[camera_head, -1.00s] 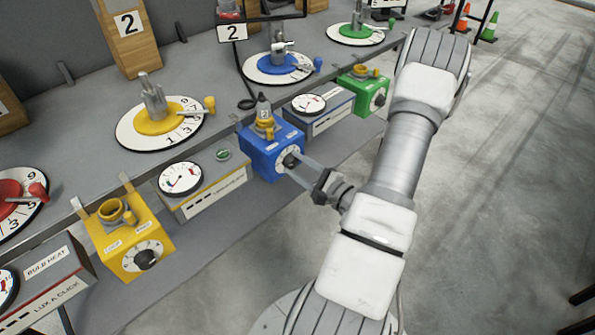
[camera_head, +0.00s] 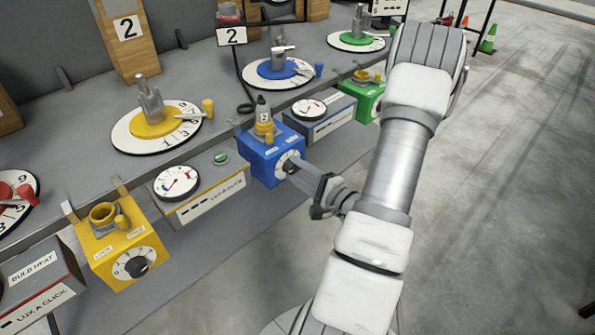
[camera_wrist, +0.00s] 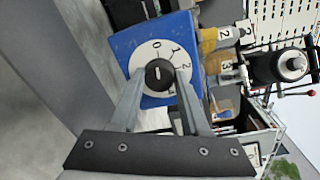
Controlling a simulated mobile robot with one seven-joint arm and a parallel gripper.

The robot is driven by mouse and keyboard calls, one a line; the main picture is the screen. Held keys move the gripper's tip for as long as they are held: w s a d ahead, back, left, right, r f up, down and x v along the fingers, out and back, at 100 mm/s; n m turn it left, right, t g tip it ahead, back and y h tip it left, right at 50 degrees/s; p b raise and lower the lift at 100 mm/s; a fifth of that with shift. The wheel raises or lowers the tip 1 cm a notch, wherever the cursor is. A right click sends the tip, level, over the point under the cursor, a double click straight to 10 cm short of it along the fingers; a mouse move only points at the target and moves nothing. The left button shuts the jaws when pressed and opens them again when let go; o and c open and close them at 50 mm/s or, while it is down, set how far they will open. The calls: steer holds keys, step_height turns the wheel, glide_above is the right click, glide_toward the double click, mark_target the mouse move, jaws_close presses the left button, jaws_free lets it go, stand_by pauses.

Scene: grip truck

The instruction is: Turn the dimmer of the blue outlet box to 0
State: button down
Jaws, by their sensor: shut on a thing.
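The blue outlet box (camera_head: 258,162) hangs below the shelf's front edge, with a white dial on its face. In the wrist view the blue box (camera_wrist: 126,40) shows the white dial (camera_wrist: 142,58) with the numbers 0, 1 and 2 legible. The black dimmer knob (camera_wrist: 159,75) is at the dial's centre. A pale mark on it runs roughly up and down in the picture; which end points is unclear. My gripper (camera_wrist: 160,84) is shut on the knob, one finger on each side. In the head view my gripper (camera_head: 294,166) reaches the box's face from the right.
A yellow outlet box (camera_head: 112,250) hangs to the left and a green one (camera_head: 362,102) to the right. Gauge boxes (camera_head: 205,188) sit between them. The shelf (camera_head: 215,105) carries round number dials just above. Open floor (camera_head: 500,200) lies right of my arm.

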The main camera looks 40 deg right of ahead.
steer(key=shift+c, duration=1.9)
jaws_free()
steer(key=shift+s, duration=0.15)
steer(key=s+d+p, duration=0.1)
steer(key=s, duration=1.6)
steer(key=shift+d+r+p, duration=0.25)
steer(key=shift+r+p, duration=0.05)
steer(key=shift+r, duration=0.1)
